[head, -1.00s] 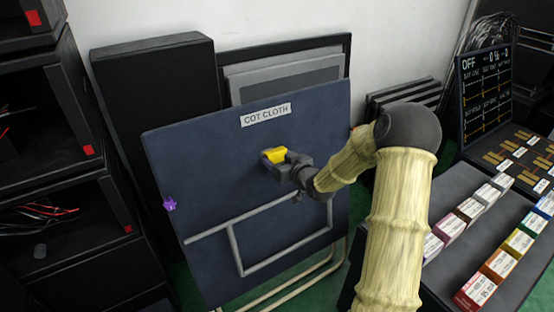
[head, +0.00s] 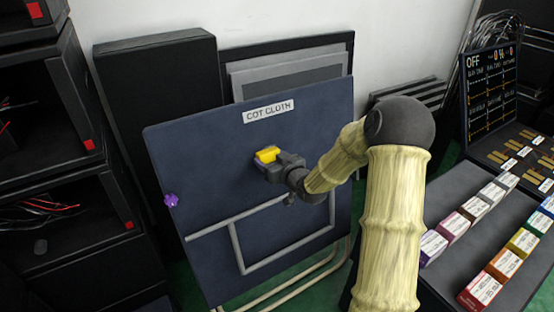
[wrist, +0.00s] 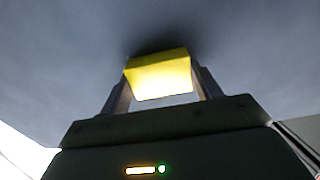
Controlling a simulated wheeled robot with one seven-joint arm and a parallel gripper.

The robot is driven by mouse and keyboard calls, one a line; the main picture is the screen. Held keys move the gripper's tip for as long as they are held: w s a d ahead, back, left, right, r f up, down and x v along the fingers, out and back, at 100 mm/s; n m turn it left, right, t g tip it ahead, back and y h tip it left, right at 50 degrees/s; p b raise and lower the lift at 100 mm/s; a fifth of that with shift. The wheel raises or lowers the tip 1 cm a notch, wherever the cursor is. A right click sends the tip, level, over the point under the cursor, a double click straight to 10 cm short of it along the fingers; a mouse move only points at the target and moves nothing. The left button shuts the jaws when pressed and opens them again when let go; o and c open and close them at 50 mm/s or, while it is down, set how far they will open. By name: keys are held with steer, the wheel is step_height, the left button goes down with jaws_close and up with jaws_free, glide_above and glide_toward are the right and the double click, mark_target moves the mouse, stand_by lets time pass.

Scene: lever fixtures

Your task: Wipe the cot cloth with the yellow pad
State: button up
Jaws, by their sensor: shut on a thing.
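The cot cloth (head: 200,180) is a dark blue upright panel, leaning back, with a "COT CLOTH" label (head: 269,111) near its top. My gripper (head: 267,158) is shut on the yellow pad (head: 266,154), in front of the upper middle of the cloth, below the label. In the wrist view the yellow pad (wrist: 160,75) sits between the two fingers, with a dark shadow on the cloth (wrist: 60,60) right beside its far edge. The pad looks against or very close to the cloth; I cannot tell which.
A purple thing (head: 171,200) sits at the cloth's left edge. A grey tube frame (head: 236,250) crosses its lower part. Black shelves (head: 60,140) stand at left. A bench with coloured boxes (head: 503,265) and a panel marked "OFF" (head: 490,85) stand at right.

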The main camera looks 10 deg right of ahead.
steer(key=shift+s+a, duration=0.1)
steer(key=shift+a, duration=0.15)
steer(key=v, duration=0.6)
steer(key=shift+p, duration=0.3)
stand_by(0.4)
steer(key=v, duration=0.3)
stand_by(0.3)
stand_by(0.5)
steer(key=shift+b+x, duration=0.4)
steer(key=shift+x, duration=3.2)
